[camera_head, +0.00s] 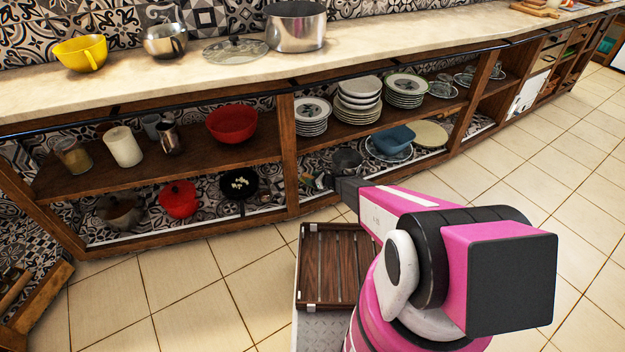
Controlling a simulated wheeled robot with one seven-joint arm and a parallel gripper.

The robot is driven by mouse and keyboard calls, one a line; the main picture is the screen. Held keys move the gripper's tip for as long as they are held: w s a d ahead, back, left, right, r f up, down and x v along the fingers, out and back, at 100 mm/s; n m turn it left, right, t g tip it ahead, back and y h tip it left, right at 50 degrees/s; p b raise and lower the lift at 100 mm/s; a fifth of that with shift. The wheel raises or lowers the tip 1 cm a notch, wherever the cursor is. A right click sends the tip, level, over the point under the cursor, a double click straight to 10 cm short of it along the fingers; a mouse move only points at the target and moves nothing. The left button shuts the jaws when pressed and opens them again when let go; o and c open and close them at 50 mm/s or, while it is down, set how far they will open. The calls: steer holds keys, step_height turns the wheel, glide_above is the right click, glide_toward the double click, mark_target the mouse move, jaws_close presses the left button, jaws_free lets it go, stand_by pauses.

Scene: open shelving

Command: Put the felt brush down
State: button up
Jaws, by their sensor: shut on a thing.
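My gripper (337,184) reaches left and forward to the front of the lower shelf, just right of a wooden upright. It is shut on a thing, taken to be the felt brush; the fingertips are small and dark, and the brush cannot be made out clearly. My pink and black arm hides the floor to the right of the gripper.
The lower shelf holds a red pot (179,199), a black pan (239,184), a grey pot (347,162) and a blue bowl (394,139). Plate stacks (359,100) and a red bowl (231,124) stand above. A slatted wooden tray (335,264) is below my gripper.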

steer(key=o, duration=1)
